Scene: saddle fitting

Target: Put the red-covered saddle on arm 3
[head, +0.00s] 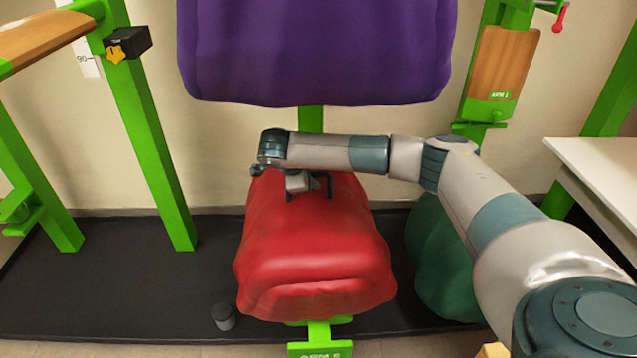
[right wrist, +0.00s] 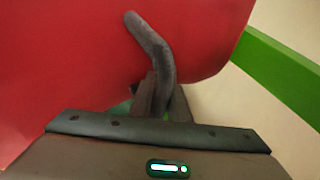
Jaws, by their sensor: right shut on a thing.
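The red-covered saddle (head: 315,250) is in the lower middle of the head view, over a green arm (head: 320,335) whose front end sticks out below it. That arm's label starts with "ARM"; its number is cut off by the picture edge. My right gripper (head: 308,186) is at the far top end of the red saddle. In the right wrist view its fingers (right wrist: 160,98) are shut on a dark grey curved handle (right wrist: 155,45) beside the red cover (right wrist: 60,60). I cannot see a label for arm 3. My left gripper is not in view.
A purple-covered saddle (head: 315,50) hangs above the red one. A green-covered one (head: 440,260) is low at right, partly behind my right arm. A wooden arm (head: 500,65) marked "ARM 1" is upper right. Green posts (head: 150,150) and a white table (head: 600,160) flank the space.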

